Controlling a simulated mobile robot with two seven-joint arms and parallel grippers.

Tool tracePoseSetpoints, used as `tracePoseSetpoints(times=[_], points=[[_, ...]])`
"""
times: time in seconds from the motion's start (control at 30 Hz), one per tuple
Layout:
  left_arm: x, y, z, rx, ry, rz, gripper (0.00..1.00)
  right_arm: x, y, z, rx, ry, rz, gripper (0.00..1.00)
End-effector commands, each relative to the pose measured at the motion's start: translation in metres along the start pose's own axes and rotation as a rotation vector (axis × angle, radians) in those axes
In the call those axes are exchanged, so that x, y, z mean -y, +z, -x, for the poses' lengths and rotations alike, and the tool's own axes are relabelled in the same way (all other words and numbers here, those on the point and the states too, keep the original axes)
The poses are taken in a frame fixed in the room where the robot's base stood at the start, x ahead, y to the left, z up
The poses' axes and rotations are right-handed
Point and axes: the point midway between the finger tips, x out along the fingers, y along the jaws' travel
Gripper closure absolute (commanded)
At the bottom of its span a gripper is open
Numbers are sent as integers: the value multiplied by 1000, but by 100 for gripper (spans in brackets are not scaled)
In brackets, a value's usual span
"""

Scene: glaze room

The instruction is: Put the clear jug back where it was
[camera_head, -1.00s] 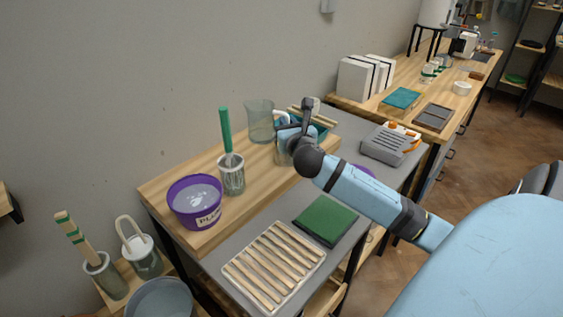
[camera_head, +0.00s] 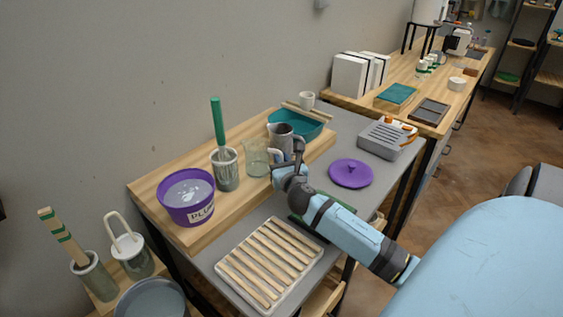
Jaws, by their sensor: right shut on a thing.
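The clear jug (camera_head: 256,159) is upright over the raised wooden board (camera_head: 205,225), between the pot with the green-handled brush and my right gripper. I cannot tell whether its base touches the board. My right gripper (camera_head: 284,160) is at its handle side, shut on the jug; the fingers are partly hidden by my wrist. A grey jug (camera_head: 281,136) stands just behind, partly covered by the gripper. My left gripper is not in view.
A brush pot (camera_head: 225,172) and purple bucket (camera_head: 187,205) stand left of the clear jug. A slatted rack (camera_head: 268,262), purple lid (camera_head: 351,173) and grey box (camera_head: 383,142) are on the table.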

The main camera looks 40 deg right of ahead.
Motion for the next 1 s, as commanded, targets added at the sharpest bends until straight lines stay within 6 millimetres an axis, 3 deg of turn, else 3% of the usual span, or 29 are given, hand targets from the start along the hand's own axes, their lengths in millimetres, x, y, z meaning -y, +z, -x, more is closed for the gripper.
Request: tracePoseSetpoints(times=[0.27,0.3,0.4,0.77,1.0], points=[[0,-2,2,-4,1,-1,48,0,-1,0,1,0,0,100],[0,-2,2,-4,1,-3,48,0,-2,0,1,0,0,85],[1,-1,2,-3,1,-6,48,0,-1,0,1,0,0,62],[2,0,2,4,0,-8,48,0,2,2,1,0,0,61],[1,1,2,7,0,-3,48,0,1,45,-1,1,1,61]])
